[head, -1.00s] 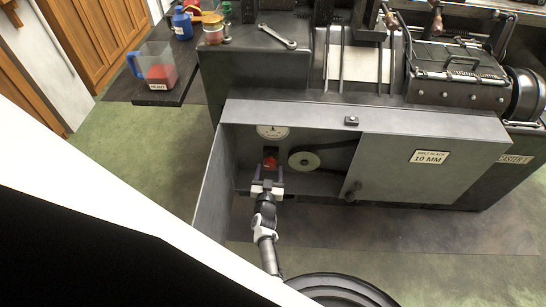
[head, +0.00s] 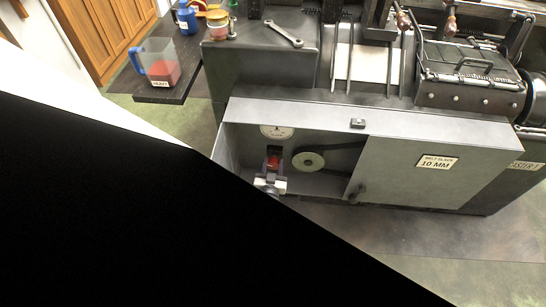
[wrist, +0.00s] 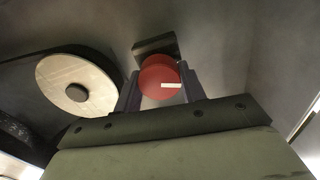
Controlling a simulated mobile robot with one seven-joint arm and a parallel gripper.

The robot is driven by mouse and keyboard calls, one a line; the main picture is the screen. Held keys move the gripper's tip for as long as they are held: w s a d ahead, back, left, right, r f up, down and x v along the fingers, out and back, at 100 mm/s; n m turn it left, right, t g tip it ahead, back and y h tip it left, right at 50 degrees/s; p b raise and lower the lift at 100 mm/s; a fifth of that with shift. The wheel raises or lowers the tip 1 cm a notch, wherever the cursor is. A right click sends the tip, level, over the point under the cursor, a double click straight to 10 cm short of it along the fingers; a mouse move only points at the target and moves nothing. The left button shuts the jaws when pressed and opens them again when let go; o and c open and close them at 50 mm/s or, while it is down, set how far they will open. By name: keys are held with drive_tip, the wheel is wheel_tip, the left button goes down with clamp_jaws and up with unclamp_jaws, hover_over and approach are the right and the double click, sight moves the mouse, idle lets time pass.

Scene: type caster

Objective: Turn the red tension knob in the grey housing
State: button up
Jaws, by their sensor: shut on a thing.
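The red tension knob (wrist: 158,80) sits between my gripper's two fingers in the wrist view, with a pale mark on its face. A dark block shows just behind it. In the head view the knob (head: 274,161) is inside the open grey housing (head: 300,106), below a round dial (head: 277,132). My gripper (head: 273,172) reaches into the housing from the front. In the wrist view my gripper (wrist: 161,88) is shut on the knob, one finger on each side. My own body hides much of the arm in the head view.
A pale pulley (head: 308,161) with a dark belt is right of the knob; it also shows in the wrist view (wrist: 77,86). The housing's side walls bound the space. A sliding panel (head: 410,168) labelled "belt slack 10 mm" covers the right part.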

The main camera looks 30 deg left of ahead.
drive_tip(key=shift+r+n+p, duration=0.1)
drive_tip(key=shift+n+p, duration=0.3)
drive_tip(key=shift+p, duration=0.05)
drive_tip(key=shift+c, duration=0.4)
drive_tip(key=shift+r+n+p, duration=0.15)
drive_tip(key=shift+n+p, duration=0.75)
drive_tip(key=shift+n, duration=0.1)
drive_tip(key=n+p, duration=0.1)
drive_tip(key=n, duration=0.1)
drive_tip(key=shift+n+p, duration=0.3)
drive_tip(key=n+p, duration=0.1)
drive_tip(key=n, duration=0.2)
drive_tip(key=shift+a+n, duration=0.1)
drive_tip(key=shift+n, duration=0.2)
drive_tip(key=shift+f+n+p, duration=0.15)
drive_tip(key=shift+n+p, duration=0.2)
drive_tip(key=shift+n, duration=0.7)
drive_tip(key=shift+f+n+p, duration=0.1)
drive_tip(key=shift+n+p, duration=0.25)
drive_tip(key=shift+n, duration=0.7)
drive_tip(key=o, duration=1)
drive_tip(key=shift+c, duration=0.2)
